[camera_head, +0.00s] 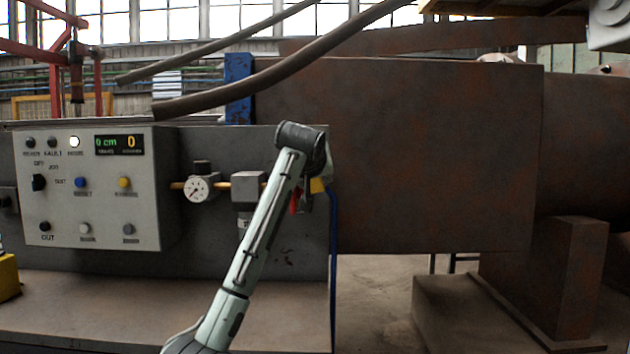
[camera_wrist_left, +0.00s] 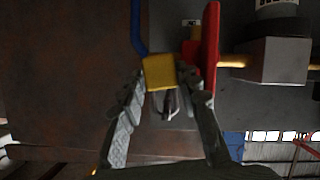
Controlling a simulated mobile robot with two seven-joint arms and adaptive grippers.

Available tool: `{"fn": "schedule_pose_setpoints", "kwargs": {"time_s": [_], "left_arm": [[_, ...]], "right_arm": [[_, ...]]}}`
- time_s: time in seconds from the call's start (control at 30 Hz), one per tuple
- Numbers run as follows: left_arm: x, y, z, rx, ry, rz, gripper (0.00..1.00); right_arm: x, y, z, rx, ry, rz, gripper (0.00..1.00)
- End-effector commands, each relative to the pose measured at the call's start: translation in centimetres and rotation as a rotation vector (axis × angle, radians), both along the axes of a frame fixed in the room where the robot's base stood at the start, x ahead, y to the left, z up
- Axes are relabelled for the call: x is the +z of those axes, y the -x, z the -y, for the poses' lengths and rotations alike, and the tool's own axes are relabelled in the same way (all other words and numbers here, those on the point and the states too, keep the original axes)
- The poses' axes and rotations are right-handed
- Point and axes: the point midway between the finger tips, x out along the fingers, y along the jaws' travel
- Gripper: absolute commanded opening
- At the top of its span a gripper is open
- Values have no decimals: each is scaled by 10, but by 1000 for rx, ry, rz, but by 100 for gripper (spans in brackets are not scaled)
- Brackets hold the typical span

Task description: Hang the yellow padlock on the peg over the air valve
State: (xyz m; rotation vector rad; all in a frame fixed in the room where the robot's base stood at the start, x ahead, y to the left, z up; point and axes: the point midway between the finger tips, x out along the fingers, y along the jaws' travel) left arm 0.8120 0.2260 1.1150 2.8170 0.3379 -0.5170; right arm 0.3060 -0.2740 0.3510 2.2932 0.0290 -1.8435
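The yellow padlock (camera_wrist_left: 158,72) is between the two fingertips of my left gripper (camera_wrist_left: 162,80), which look closed on its sides. The wrist view is upside down, with the windows at its bottom. A grey shackle-like part (camera_wrist_left: 166,103) shows between the fingers; whether it is around the peg I cannot tell. The red valve handle (camera_wrist_left: 209,45) is close beside the padlock and the right-hand finger. In the head view my left gripper (camera_head: 311,187) is at the pipe's right end, mostly behind my arm; the padlock (camera_head: 318,185) shows as a yellow patch. My right gripper is out of view.
The air pipe carries a pressure gauge (camera_head: 199,188) and a grey block (camera_head: 248,187) left of my gripper. A control box (camera_head: 90,185) is further left. A large rusty steel body (camera_head: 430,150) stands right of the gripper. A blue hose (camera_head: 333,230) hangs beside it.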

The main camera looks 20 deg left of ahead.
Motion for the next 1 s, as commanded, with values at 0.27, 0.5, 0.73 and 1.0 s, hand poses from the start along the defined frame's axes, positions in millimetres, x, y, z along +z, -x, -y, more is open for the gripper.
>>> {"fn": "schedule_pose_setpoints", "kwargs": {"time_s": [0.27, 0.5, 0.73, 1.0], "left_arm": [[0, 0, -1, 1, 0, 0, 52], [1, 3, 0, 1, 0, 0, 52], [16, 36, 8, -2, 1, 5, 52], [36, 86, 19, -4, 0, 3, 52]], "right_arm": [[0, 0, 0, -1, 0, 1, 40], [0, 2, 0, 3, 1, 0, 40], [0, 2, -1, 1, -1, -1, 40], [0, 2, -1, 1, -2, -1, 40]]}}
